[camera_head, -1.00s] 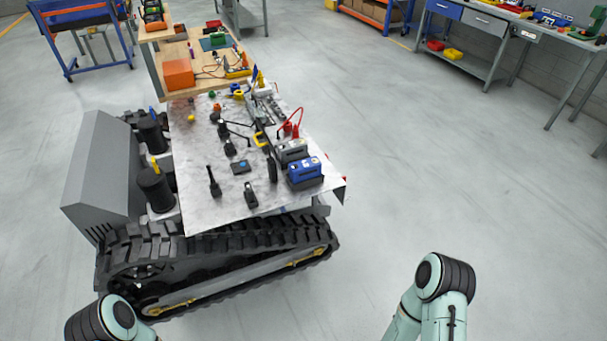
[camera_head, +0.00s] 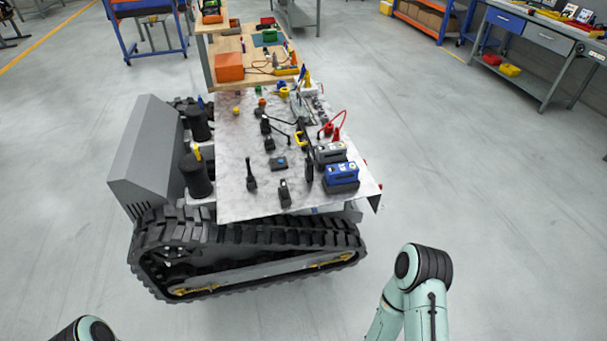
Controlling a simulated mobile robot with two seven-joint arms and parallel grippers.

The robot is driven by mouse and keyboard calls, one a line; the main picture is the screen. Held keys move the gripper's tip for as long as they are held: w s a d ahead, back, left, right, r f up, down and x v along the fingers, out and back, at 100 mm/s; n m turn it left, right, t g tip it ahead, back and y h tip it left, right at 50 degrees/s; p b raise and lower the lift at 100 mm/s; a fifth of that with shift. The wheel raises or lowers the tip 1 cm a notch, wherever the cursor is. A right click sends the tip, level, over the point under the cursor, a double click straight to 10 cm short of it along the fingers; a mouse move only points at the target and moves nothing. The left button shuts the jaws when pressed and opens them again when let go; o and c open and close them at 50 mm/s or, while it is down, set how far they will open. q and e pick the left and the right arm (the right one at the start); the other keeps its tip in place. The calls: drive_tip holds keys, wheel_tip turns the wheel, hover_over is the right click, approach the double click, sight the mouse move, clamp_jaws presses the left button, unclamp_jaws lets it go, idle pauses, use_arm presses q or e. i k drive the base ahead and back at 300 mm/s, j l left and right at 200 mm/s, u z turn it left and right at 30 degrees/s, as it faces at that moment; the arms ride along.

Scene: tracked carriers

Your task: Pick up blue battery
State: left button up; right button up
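The blue battery (camera_head: 342,174) has a blue top and a dark lower body. It stands on the right front part of the light metal top (camera_head: 240,207) of a tracked carrier. A grey battery (camera_head: 329,153) stands just behind it. My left arm shows only as a rounded joint at the bottom left edge. My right arm shows at the bottom right, well apart from the carrier. Neither gripper is in the picture.
The tracked carrier's black track (camera_head: 250,243) faces me. Dark tools and small parts lie on its top left of the battery. A wooden bench (camera_head: 248,77) with an orange box (camera_head: 230,67) stands behind. The floor to the right is clear.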

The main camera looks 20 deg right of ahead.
sight(336, 175)
drive_tip(key=l+u, duration=0.15)
drive_tip(key=u, duration=0.35)
drive_tip(key=l+u, duration=0.2)
drive_tip(key=u, duration=0.3)
drive_tip(key=l+u, duration=0.15)
drive_tip(key=u, duration=0.35)
drive_tip(key=k+l+u, duration=0.1)
drive_tip(key=l+u, duration=0.2)
drive_tip(key=k+l+u, duration=0.35)
drive_tip(key=l+u, duration=0.2)
drive_tip(key=k+l+u, duration=0.45)
drive_tip(key=k+l, duration=0.3)
